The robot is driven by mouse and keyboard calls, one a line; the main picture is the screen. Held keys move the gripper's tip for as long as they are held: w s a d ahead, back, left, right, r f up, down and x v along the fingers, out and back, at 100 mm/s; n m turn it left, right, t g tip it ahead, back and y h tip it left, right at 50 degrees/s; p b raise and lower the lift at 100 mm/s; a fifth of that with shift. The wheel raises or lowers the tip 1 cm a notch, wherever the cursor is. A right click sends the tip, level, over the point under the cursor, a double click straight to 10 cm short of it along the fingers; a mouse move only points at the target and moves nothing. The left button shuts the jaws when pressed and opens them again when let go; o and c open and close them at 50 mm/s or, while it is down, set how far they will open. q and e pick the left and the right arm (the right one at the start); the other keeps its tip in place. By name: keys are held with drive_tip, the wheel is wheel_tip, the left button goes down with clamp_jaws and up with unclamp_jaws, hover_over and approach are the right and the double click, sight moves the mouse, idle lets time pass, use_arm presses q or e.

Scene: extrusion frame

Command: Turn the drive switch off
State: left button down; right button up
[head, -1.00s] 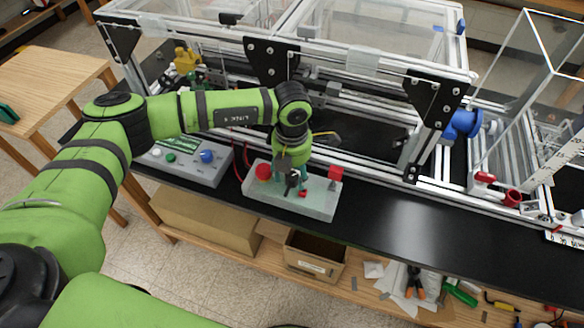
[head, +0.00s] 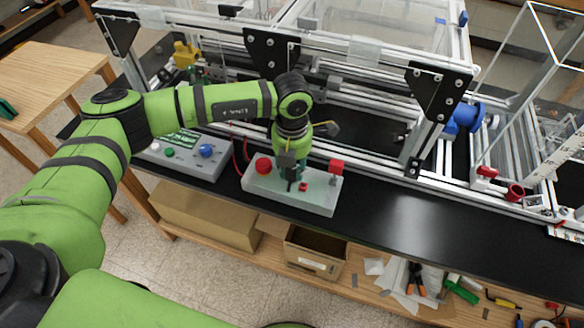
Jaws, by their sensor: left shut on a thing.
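A pale grey switch box (head: 318,198) sits on the black bench top below the aluminium frame. It carries a round red button (head: 264,165) at its left end and a red block-like control (head: 336,167) at its right end. My left gripper (head: 291,180) points down at the middle of the box, between these two, and is shut on a small control there, which I take to be the drive switch. The fingers mostly hide it, so its position cannot be read. A small red part (head: 303,187) shows just right of the fingers. My right gripper is not in view.
The extrusion frame (head: 380,170) runs close behind. The black bench top (head: 410,220) is clear to the right. Boxes and tools lie on the shelf below.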

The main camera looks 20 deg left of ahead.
use_arm(q)
drive_tip(key=n+b, duration=0.2)
drive_tip(key=n, duration=0.1)
drive_tip(key=shift+f+n+b, duration=0.3)
drive_tip(key=shift+b, duration=0.1)
drive_tip(key=n+b, duration=0.3)
drive_tip(key=n, duration=0.1)
drive_tip(key=shift+n, duration=0.3)
drive_tip(key=n+b, duration=0.3)
drive_tip(key=n, duration=0.1)
drive_tip(key=shift+r+n+b, duration=0.15)
drive_tip(key=shift+n+b, duration=0.7)
drive_tip(key=shift+n, duration=1.15)
drive_tip(key=c, duration=0.9)
unclamp_jaws()
drive_tip(key=shift+r, duration=0.1)
